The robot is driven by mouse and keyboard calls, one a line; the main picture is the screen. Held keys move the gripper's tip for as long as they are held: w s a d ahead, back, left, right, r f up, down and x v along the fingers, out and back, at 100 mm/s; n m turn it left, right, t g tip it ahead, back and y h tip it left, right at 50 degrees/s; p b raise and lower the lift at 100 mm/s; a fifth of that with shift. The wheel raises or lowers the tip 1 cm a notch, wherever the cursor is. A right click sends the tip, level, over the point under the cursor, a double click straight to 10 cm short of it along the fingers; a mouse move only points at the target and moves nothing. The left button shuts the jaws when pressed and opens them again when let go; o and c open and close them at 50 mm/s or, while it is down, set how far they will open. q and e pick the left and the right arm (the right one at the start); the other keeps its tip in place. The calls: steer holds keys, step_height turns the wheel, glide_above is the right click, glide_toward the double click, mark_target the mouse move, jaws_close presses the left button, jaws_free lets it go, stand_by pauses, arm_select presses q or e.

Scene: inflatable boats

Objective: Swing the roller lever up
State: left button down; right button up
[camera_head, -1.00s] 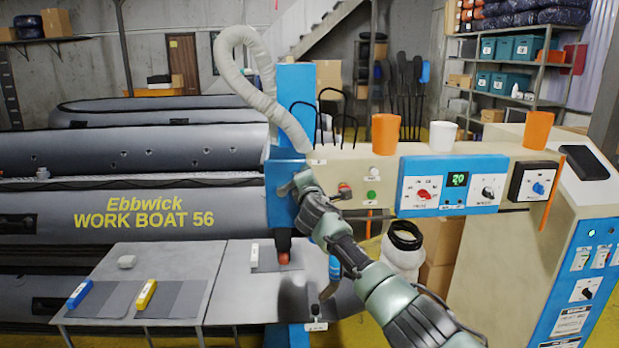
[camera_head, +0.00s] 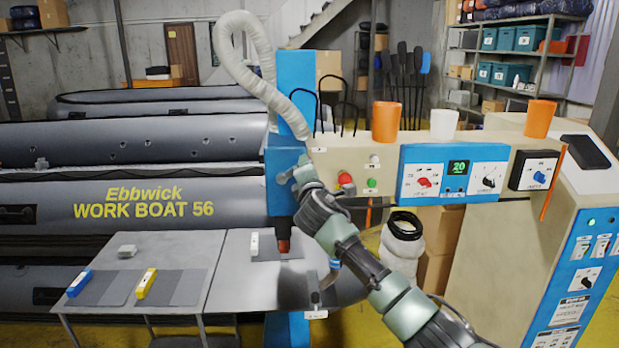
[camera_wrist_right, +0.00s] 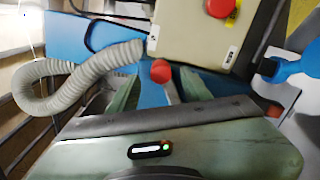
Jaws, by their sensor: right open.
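My right gripper (camera_head: 293,178) is at the side of the blue machine head (camera_head: 284,205), its fingertips mostly hidden in the head view. In the right wrist view the gripper (camera_wrist_right: 158,90) is open, with one greenish finger on each side of a red ball knob (camera_wrist_right: 160,71) and a blue part below it. This knob appears to be the roller lever's. I cannot tell whether the fingers touch it. A red-tipped part (camera_head: 283,246) hangs below the machine head over the table. My left gripper is not in view.
A beige control arm (camera_head: 375,160) with a red button (camera_head: 345,178) lies right of the head. A ribbed hose (camera_head: 236,60) loops above. A grey table (camera_head: 225,290) stands below, with a blue block (camera_head: 79,284) and a yellow block (camera_head: 146,283). A grey boat (camera_head: 60,200) lies behind.

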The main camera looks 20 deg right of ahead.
steer(key=shift+b+v, duration=0.3)
steer(key=shift+v, duration=0.95)
steer(key=shift+f, duration=0.1)
